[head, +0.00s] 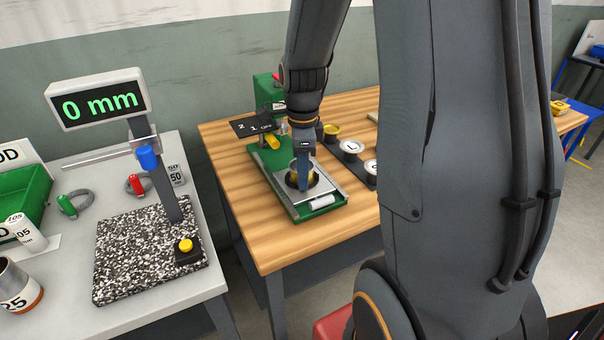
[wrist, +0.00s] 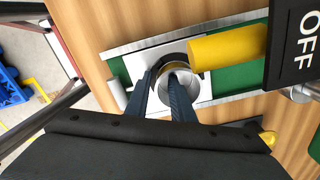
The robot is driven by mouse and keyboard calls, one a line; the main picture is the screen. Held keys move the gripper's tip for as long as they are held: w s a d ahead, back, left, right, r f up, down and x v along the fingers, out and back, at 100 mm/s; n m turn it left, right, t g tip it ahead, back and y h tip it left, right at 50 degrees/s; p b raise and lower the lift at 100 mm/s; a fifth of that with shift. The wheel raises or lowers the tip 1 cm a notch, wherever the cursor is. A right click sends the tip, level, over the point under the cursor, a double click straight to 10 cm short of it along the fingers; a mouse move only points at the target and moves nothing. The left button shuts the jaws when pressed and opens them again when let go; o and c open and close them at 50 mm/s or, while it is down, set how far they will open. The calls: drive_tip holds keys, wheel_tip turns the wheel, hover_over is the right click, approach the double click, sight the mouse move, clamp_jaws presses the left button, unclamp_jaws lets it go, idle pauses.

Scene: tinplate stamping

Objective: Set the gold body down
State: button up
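The gold body (head: 291,181) is a short open round can with a bright metallic rim. It is upright at the white plate (head: 322,184) of the green press base (head: 327,210); I cannot tell whether it touches the plate. My gripper (head: 303,184) points down at it, with one finger in front of the can. In the wrist view, the two fingers of my gripper (wrist: 166,98) straddle the near-left wall of the can (wrist: 179,88), one outside and one across the opening. They look closed on that wall. Part of the can is hidden by the fingers.
A yellow press handle (wrist: 228,48) lies close beside the can. An OFF sign (wrist: 299,45) and the green press (head: 266,88) stand behind. Several round pieces sit on a dark strip (head: 363,181) to the right. The wooden bench (head: 247,215) is clear in front-left.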

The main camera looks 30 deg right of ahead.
wheel_tip(320, 180, up, 12)
drive_tip(key=b, duration=0.2)
drive_tip(key=s+a+f+n, duration=0.3)
drive_tip(key=n, duration=0.4)
drive_tip(key=s+a+f+n, duration=0.3)
drive_tip(key=s+f+n, duration=0.1)
drive_tip(key=n, duration=0.3)
drive_tip(key=s+a+f+n, duration=0.2)
drive_tip(key=s+f+n, duration=0.1)
drive_tip(key=n, duration=0.4)
drive_tip(key=shift+s+a+f, duration=0.25)
drive_tip(key=shift+a+f, duration=0.15)
drive_tip(key=shift+f, duration=0.25)
drive_tip(key=shift+s+a+f+n+t, duration=0.15)
drive_tip(key=shift+s+n, duration=0.05)
drive_tip(key=shift+n, duration=0.25)
drive_tip(key=shift+s+a+f+n+t, duration=0.1)
drive_tip(key=shift+s+n+t, duration=0.1)
drive_tip(key=shift+n, duration=0.25)
